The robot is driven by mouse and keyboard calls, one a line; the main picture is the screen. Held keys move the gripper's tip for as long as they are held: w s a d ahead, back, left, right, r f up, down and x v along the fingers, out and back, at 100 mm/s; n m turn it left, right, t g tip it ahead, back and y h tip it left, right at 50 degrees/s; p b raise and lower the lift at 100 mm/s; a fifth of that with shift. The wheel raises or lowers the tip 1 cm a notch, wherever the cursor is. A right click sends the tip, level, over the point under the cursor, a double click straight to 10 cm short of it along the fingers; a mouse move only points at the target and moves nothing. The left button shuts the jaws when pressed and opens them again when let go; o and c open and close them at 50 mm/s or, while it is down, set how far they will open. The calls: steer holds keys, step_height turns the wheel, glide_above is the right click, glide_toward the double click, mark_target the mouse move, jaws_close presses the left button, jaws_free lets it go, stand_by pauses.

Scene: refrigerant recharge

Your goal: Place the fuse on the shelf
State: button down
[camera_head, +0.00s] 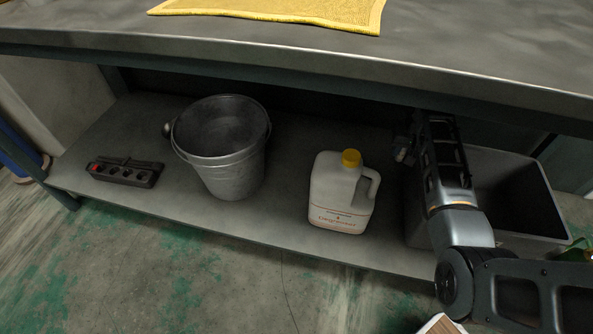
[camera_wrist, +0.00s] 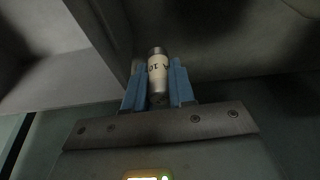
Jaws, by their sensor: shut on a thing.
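The fuse (camera_wrist: 158,72) is a small cylinder with a cream label and grey metal ends. In the wrist view it stands between the two blue fingers of my gripper (camera_wrist: 158,88), which is shut on it. In the head view my arm reaches in under the bench top at the right, over the grey bin's left side. The gripper end there is small and dark, and I cannot make out the fuse clearly. The shelf (camera_head: 275,215) is the grey lower board under the bench. I cannot tell how far the fuse is from it.
On the shelf stand a power strip (camera_head: 125,172), a metal bucket (camera_head: 220,150), a white jug (camera_head: 340,195) with a yellow cap and a grey open bin (camera_head: 525,235). The bench top (camera_head: 440,35) bears a yellow cloth (camera_head: 285,8). Bare shelf shows between bucket and jug.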

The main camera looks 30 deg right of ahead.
step_height(320, 180, down, 18)
steer(key=b, duration=0.8)
steer(key=shift+f, duration=0.1)
steer(key=shift+f, duration=0.2)
steer(key=c, duration=0.9)
jaws_free()
steer(key=shift+r, duration=0.1)
steer(key=shift+c, duration=0.2)
steer(key=p+v, duration=0.6)
steer(key=v, duration=0.6)
steer(key=shift+w+r, duration=0.1)
steer(key=shift+r, duration=0.1)
